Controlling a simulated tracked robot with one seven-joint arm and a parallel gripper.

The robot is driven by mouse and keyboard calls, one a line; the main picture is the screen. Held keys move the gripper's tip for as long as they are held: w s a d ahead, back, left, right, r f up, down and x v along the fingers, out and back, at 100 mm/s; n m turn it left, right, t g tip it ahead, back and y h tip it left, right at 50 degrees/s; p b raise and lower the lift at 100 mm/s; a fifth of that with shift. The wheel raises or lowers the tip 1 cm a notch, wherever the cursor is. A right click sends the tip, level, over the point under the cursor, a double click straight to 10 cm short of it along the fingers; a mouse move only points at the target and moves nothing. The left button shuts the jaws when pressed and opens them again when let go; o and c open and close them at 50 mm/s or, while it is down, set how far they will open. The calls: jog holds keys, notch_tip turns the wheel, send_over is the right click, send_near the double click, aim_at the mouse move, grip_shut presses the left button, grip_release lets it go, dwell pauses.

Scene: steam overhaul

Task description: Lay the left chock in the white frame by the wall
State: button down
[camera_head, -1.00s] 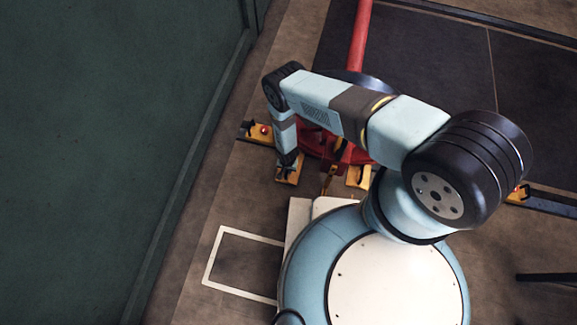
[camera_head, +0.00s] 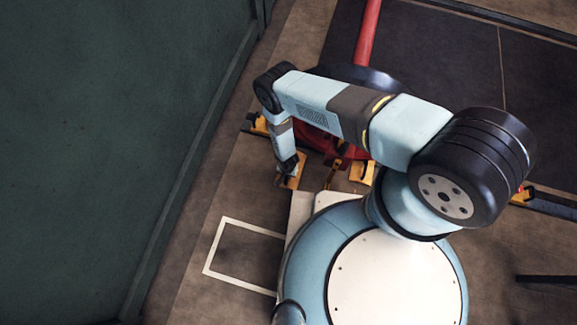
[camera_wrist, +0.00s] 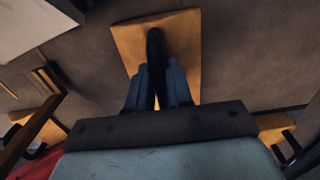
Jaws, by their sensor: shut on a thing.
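My gripper (camera_head: 287,174) points down at the end of the arm, left of centre in the head view. It is shut on a yellow chock (camera_head: 299,172). In the wrist view the chock (camera_wrist: 190,38) shows as a yellow-orange block with a dark part between my fingertips (camera_wrist: 157,85). The arm hides part of the chock in the head view, and I cannot tell how far it is above the floor. The white frame (camera_head: 211,248) is an empty outline on the brown floor by the green wall, nearer to my body than the gripper.
The green wall (camera_head: 110,130) runs along the left. Another yellow chock (camera_head: 362,172) stands right of the gripper, and one more (camera_head: 260,125) lies behind it near the wall. A red part (camera_head: 318,135) is behind the arm. Floor between gripper and frame looks clear.

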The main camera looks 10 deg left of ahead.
jog(key=s, duration=0.6)
jog(key=shift+s+a, duration=0.15)
jog(key=shift+a, duration=0.3)
jog(key=shift+r, duration=0.25)
jog(key=shift+r, duration=1.35)
